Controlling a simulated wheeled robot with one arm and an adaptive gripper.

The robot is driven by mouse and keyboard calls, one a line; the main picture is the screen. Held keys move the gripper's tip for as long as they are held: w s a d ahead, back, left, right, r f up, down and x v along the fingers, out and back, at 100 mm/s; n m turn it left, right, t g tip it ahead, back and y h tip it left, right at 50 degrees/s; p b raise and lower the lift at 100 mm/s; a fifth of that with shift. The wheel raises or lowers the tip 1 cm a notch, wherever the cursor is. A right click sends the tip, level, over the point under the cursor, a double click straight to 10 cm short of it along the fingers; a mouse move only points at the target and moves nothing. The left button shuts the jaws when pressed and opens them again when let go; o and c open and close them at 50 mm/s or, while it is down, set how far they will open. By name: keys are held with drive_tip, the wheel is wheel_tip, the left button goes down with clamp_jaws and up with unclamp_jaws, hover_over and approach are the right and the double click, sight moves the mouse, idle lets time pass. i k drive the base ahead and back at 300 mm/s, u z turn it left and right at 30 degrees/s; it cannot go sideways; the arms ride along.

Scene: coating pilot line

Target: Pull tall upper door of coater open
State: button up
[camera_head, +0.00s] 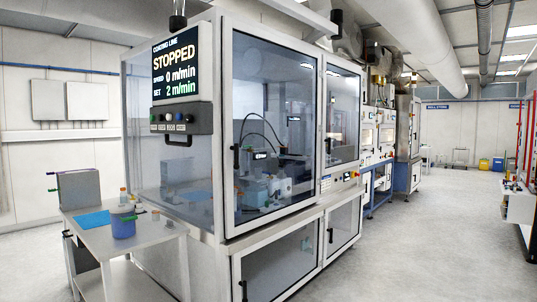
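The coater (217,140) is a large glass-walled cabinet in the middle of the view. Its tall upper door (290,110) has a light metal frame with a tinted pane and looks shut. A black vertical handle (236,161) sits on the door's left edge. A narrower upper door (344,112) is to its right, with its own black handle (328,146). Below are lower glazed doors (283,262), also shut, with a handle (243,290) at the lower left. Through the pane, machinery (272,185) shows dimly. My gripper is not in this view.
A display (175,68) reads STOPPED. The floor (420,250) at right is clear; a rack (520,205) stands at the far right.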

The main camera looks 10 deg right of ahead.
sight(229, 25)
drive_tip(key=z, duration=0.1)
drive_tip(key=i, duration=2.1)
drive_tip(key=u, duration=0.4)
